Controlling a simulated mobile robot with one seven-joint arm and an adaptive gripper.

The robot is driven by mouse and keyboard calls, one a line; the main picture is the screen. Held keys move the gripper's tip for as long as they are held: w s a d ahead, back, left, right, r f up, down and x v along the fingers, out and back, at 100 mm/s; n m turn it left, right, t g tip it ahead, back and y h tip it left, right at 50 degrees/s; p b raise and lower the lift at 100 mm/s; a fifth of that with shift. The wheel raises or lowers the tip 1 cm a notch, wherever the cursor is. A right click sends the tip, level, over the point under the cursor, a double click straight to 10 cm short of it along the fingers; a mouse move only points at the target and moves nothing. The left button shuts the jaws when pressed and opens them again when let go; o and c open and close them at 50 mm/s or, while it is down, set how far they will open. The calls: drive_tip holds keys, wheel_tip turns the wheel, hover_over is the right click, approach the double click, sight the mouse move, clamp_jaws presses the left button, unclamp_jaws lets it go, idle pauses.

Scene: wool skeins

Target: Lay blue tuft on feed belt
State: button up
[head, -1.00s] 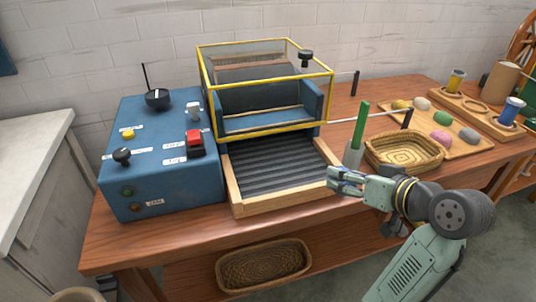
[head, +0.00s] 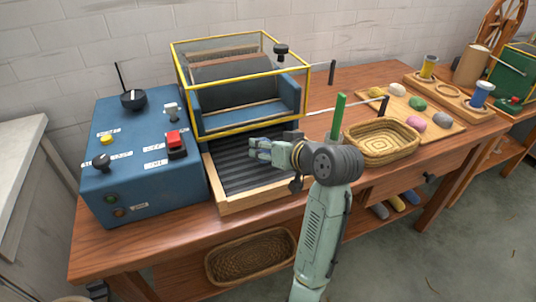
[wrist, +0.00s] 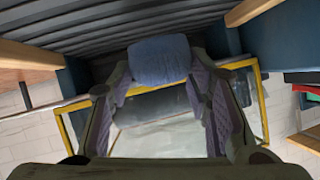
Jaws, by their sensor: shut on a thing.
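The blue tuft (wrist: 160,60) is between the two fingertips of my gripper (wrist: 158,82) in the wrist view. My gripper is shut on it. In the head view my gripper (head: 256,150) is over the ribbed dark feed belt (head: 235,175), which lies in a wooden frame at the front of the carding machine. The belt also shows beyond the tuft in the wrist view (wrist: 90,38). A gap between tuft and belt is hard to judge. In the head view the tuft is too small and covered to make out clearly.
A yellow-edged clear guard (head: 240,85) stands behind the belt. A blue control box (head: 140,160) with a red switch is on the left. A green upright stick (head: 339,115), a woven basket (head: 382,150) and a board (head: 448,132) with several tufts are on the right.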

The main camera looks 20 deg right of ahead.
drive_tip(key=shift+f+p, duration=0.3)
drive_tip(key=shift+f, duration=1.45)
drive_tip(key=shift+f, duration=0.15)
drive_tip(key=o, duration=0.8)
drive_tip(key=shift+c, duration=0.2)
